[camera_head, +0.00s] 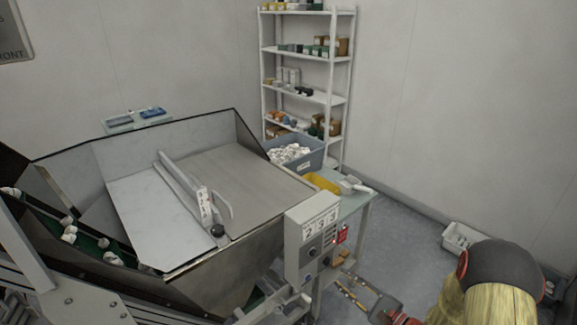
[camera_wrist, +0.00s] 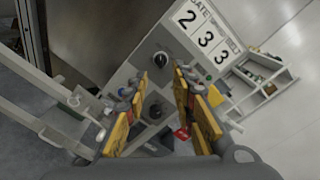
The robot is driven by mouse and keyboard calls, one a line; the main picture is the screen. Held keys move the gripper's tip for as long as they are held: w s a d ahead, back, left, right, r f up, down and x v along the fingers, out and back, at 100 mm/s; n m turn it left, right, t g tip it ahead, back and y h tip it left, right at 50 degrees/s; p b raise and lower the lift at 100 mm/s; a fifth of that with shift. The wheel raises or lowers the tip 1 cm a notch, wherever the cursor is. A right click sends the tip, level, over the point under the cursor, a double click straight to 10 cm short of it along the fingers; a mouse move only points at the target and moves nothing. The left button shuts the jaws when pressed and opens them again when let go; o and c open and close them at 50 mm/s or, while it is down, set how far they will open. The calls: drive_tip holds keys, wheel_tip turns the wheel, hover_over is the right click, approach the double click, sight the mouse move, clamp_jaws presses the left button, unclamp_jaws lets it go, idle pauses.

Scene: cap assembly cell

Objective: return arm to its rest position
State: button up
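My gripper (camera_wrist: 162,96) shows in the wrist view with its two yellow-and-grey fingers apart. No object shows between the fingers; the grey control box (camera_wrist: 122,74) lies beyond them, with its black knobs and "233" sign. In the head view, a yellow and dark grey part of my arm (camera_head: 497,275) is at the lower right, to the right of the control box (camera_head: 296,258). The gripper's fingers cannot be made out clearly there.
A large metal hopper (camera_head: 235,262) fills the left and middle, with a green conveyor (camera_head: 88,243) carrying white caps. A small table (camera_head: 351,207) stands behind the control box.

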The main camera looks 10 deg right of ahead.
drive_tip(key=s+a+f+n+g+y, duration=0.2)
drive_tip(key=s+a+f+g+y, duration=0.15)
drive_tip(key=s+a+g, duration=0.35)
drive_tip(key=s+a+r+n+g+h, duration=0.2)
drive_tip(key=s+n+g, duration=0.15)
drive_tip(key=s, duration=0.25)
drive_tip(key=s+a+r+n+g+h, duration=0.1)
drive_tip(key=s+r+n+g, duration=0.2)
drive_tip(key=s, duration=0.4)
drive_tip(key=s+d+r+n+h+p, duration=0.1)
drive_tip(key=s+d+r+n+h, duration=0.2)
drive_tip(key=r+n+h, duration=0.15)
drive_tip(key=s+d+r+n+h+p, duration=0.1)
drive_tip(key=s+d+r+n+h, duration=0.25)
drive_tip(key=r, duration=0.25)
drive_tip(key=a+r+n+t+h+p, duration=0.1)
drive_tip(key=r+n+t, duration=0.1)
drive_tip(key=r, duration=0.5)
drive_tip(key=a+r+n+t+h, duration=0.1)
drive_tip(key=a+r+t, duration=0.1)
drive_tip(key=r, duration=0.6)
drive_tip(key=shift+a+n+p, duration=0.25)
drive_tip(key=shift+n+p, duration=0.1)
drive_tip(key=shift+p, duration=0.05)
